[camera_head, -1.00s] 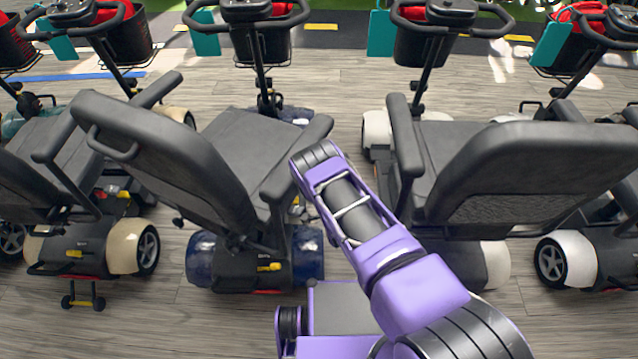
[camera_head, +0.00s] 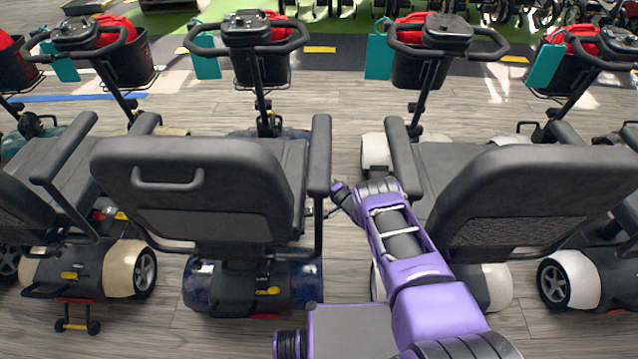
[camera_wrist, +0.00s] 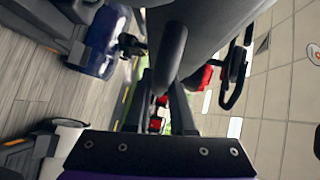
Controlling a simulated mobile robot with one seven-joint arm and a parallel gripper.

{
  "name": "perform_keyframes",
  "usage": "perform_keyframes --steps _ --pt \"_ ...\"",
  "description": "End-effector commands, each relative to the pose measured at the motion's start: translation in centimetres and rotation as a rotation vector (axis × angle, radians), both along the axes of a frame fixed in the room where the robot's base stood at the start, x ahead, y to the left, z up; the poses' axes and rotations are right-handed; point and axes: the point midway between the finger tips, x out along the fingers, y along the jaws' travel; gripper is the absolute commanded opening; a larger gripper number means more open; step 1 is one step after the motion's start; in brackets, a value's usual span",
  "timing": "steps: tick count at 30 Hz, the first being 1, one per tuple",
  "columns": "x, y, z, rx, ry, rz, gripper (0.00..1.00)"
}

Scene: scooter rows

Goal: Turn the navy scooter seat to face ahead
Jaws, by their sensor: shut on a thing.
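The navy scooter has dark blue wheel covers (camera_head: 203,287) and stands left of centre in the head view. Its dark grey seat (camera_head: 215,222) shows its backrest almost square to me, pointing roughly ahead towards the tiller (camera_head: 260,85). The backrest's middle lies somewhat left of the rear body's middle. My gripper (camera_head: 328,209) is at the seat's right side, below the right armrest (camera_head: 320,155). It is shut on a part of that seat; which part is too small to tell. A dark armrest-like bar (camera_wrist: 170,55) shows close in the wrist view.
A scooter with pale wheel covers and a grey seat (camera_head: 540,200) stands close on the right of my arm. A beige-wheeled scooter (camera_head: 118,270) stands on the left. Bare wooden floor (camera_head: 340,270) lies in the narrow gap between the navy and right scooters.

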Motion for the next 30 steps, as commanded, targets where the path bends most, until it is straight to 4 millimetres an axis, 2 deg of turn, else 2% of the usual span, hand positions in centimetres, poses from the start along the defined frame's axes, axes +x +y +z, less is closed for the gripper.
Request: perform_keyframes --steps 10,29,30 --pt "1.4 0.5 0.1 0.002 -0.004 0.058 0.00" --pt "1.8 0.6 0.1 0.002 -0.002 0.074 0.00" --pt "1.8 0.6 0.1 0.002 -0.002 0.074 0.30"
